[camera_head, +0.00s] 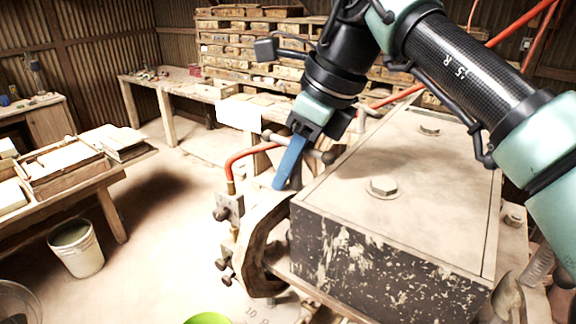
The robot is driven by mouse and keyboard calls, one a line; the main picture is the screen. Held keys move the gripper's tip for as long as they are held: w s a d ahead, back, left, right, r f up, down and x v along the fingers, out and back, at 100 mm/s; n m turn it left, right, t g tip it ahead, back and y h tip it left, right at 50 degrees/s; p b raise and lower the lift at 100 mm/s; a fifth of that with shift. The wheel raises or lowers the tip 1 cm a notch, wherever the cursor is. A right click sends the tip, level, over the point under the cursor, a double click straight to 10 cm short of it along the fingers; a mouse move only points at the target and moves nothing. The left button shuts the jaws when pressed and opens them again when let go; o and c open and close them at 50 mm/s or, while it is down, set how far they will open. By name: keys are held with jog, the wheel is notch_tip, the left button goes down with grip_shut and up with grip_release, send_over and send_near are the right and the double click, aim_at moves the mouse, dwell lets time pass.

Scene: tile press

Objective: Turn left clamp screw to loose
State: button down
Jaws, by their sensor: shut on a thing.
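The left clamp screw (329,157) shows as a dark cross handle with rounded ends, at the left rear corner of the big press block. My gripper (289,165) reaches down over it from above, with a blue finger in view. The gripper is shut on the handle, whose ends stick out to either side. The second finger and the screw's shaft are mostly hidden behind the blue finger and my wrist.
The heavy press block (350,265) with bolts on top stands right below my arm. An orange hose (238,157) and valve fittings (229,208) are close to the gripper's left. A bucket (76,247) and a bench with trays stand left, with open floor between.

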jog(key=shift+s+f, duration=0.1)
jog(key=shift+f, duration=0.2)
jog(key=c, duration=1.1)
grip_release()
jog(key=shift+o, duration=0.2)
jog(key=shift+r, duration=0.1)
jog(key=shift+r, duration=0.1)
jog(key=shift+d+r, duration=0.15)
jog(key=shift+r, duration=0.1)
jog(key=b+v, duration=0.2)
jog(key=v, duration=1)
jog(key=shift+r, duration=0.1)
